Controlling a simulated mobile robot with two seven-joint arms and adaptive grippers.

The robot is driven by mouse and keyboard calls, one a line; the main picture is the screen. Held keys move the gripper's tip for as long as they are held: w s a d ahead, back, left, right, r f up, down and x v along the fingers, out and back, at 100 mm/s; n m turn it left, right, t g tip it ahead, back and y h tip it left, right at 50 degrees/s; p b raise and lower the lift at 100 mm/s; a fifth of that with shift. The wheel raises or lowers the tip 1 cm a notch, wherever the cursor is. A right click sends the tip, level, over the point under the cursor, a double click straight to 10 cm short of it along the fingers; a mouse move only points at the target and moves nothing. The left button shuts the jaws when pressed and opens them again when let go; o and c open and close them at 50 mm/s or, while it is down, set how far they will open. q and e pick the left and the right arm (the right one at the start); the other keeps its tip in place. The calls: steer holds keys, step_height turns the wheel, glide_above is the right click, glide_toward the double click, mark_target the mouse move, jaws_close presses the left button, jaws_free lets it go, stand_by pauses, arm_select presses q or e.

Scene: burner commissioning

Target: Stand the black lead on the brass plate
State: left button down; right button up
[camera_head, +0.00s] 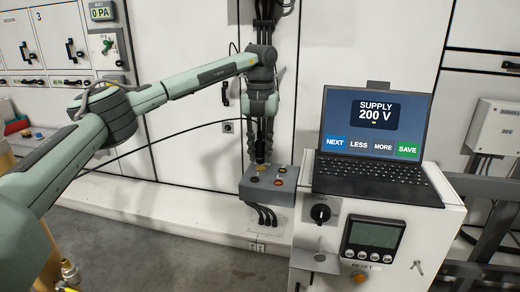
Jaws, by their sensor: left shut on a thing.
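My left gripper (262,135) points down over the grey socket box (268,191), with its fingers shut on the black lead (262,151). The lead is a dark, upright piece, partly hidden by the fingers. Its lower end is at or just above a small yellowish disc on the back left of the box top, which looks like the brass plate (259,167). I cannot tell whether they touch. My right gripper is not in view.
The box top also has a red ring (281,169) and a dark ring (255,180). An open laptop (370,150) reading "SUPPLY 200 V" stands close on the right, on a white cabinet (440,225). A thin black cable (190,129) arcs leftward.

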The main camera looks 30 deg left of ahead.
arm_select(q)
steer(key=shift+f, duration=0.1)
stand_by(0.3)
steer(key=shift+f, duration=0.75)
steer(key=c, duration=1.3)
jaws_free()
steer(key=shift+o, duration=0.2)
